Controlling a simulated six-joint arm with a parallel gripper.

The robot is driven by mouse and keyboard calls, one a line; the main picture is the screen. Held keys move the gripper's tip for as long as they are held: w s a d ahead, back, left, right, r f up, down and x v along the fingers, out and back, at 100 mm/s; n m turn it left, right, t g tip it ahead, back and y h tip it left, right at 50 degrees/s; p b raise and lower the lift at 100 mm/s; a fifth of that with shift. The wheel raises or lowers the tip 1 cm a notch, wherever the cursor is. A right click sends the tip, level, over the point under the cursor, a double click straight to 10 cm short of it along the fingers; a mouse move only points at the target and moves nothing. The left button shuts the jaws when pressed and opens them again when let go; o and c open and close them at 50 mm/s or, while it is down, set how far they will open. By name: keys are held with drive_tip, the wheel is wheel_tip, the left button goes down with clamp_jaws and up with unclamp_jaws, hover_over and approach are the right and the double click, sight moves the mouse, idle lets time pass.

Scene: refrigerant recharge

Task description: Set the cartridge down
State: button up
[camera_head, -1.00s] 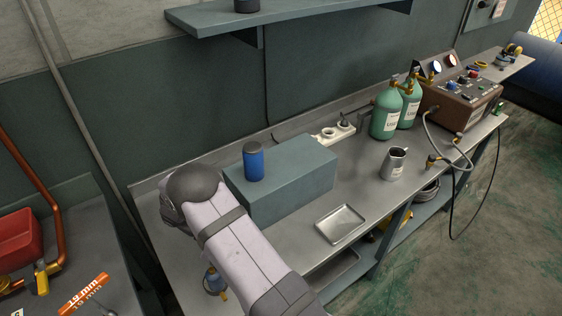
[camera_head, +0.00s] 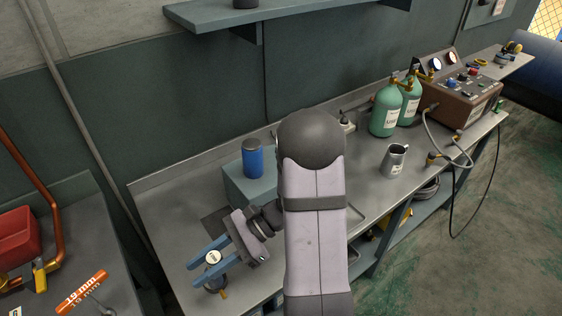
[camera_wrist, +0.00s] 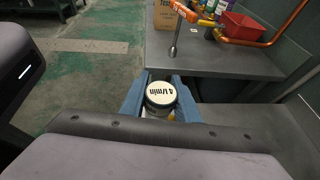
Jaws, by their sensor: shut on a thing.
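A blue cylinder (camera_head: 252,160) with a dark cap, which looks like a cartridge, stands upright on the teal box (camera_head: 236,190) in the head view. It is apart from my gripper. My gripper (camera_head: 211,258) is at the bench's near left end, its blue fingers around a small round device (camera_head: 214,278) with a white top. The wrist view shows this white top (camera_wrist: 161,94) printed "4 l/min" between the fingertips (camera_wrist: 159,104). A brass fitting shows low on the device's side. It appears upright; whether its base touches the bench is unclear.
A metal jug (camera_head: 394,160), green bottles (camera_head: 385,113) and a brown gauge machine (camera_head: 462,100) stand to the right on the bench. My arm hides much of the box and tray. A side bench with a red bin (camera_head: 17,236) and an orange-handled tool (camera_head: 82,288) is left.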

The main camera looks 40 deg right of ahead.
drive_tip(key=w+d+f+m+t+h, duration=0.3)
drive_tip(key=w+d+f+m+t, duration=0.1)
drive_tip(key=w+d+m+t, duration=0.25)
drive_tip(key=s+d+r+m+t+h+p, duration=0.1)
drive_tip(key=s+d+r+p, duration=0.15)
drive_tip(key=d, duration=0.65)
drive_tip(key=s+d+r+m+t+h+p, duration=0.15)
drive_tip(key=s+d+r, duration=0.25)
drive_tip(key=d, duration=0.5)
drive_tip(key=w+d+r+m+t+h, duration=0.1)
drive_tip(key=w+d+r+m+h, duration=0.35)
drive_tip(key=w, duration=0.75)
drive_tip(key=w+d+r+m+t+h, duration=0.1)
drive_tip(key=w+d+r+t, duration=0.1)
drive_tip(key=w+d+r, duration=0.7)
drive_tip(key=shift+w+a+f+p, duration=0.4)
drive_tip(key=shift+f+p, duration=0.15)
drive_tip(key=shift+f, duration=1.65)
drive_tip(key=shift+w+a+f+p, duration=0.35)
drive_tip(key=shift+f+p, duration=0.15)
drive_tip(key=shift+f, duration=1.65)
drive_tip(key=shift+w+a+f+p, duration=0.4)
drive_tip(key=shift+f+p, duration=0.15)
drive_tip(key=shift+f, duration=1.65)
drive_tip(key=shift+f, duration=0.15)
